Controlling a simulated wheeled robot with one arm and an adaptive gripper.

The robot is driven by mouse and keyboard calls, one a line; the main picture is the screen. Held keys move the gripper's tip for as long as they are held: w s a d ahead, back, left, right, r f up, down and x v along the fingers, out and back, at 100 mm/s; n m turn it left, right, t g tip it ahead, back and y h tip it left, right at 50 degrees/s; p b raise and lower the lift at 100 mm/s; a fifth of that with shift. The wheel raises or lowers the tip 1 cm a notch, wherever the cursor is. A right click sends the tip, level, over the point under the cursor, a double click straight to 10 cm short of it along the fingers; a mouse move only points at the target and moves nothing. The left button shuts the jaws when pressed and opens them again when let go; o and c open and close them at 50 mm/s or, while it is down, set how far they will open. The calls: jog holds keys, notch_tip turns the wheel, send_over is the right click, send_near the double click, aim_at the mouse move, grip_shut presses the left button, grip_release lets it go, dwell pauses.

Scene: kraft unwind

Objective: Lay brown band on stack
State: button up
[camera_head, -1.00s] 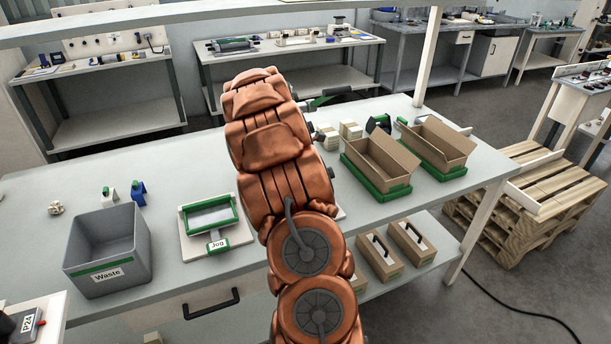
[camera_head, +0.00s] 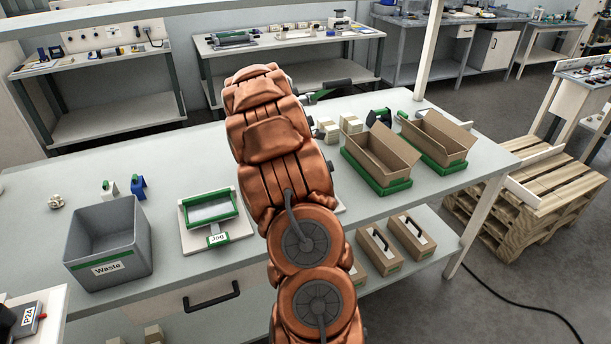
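Two small cream stacks (camera_head: 351,124) stand side by side on the bench, just right of my arm. The left one (camera_head: 327,132) is close to the arm's edge in the picture. I cannot make out a brown band on or near them. My copper-coloured arm rises through the middle of the view and covers part of the bench. My gripper is hidden behind it, so its fingers and anything in them do not show. A dark and green piece (camera_head: 322,90) sticks out right of the arm's top; I cannot tell what it is.
Two open cardboard boxes (camera_head: 384,155) sit in green trays at the right. A green-framed jog fixture (camera_head: 212,210) and grey waste bin (camera_head: 110,243) stand at the left. A dark blue-green item (camera_head: 380,117) stands behind the boxes. A wooden pallet (camera_head: 540,190) is right of the bench.

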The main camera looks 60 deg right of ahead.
jog(key=shift+f, duration=0.15)
dwell(0.6)
jog(key=o, duration=0.8)
jog(key=v, duration=1.2)
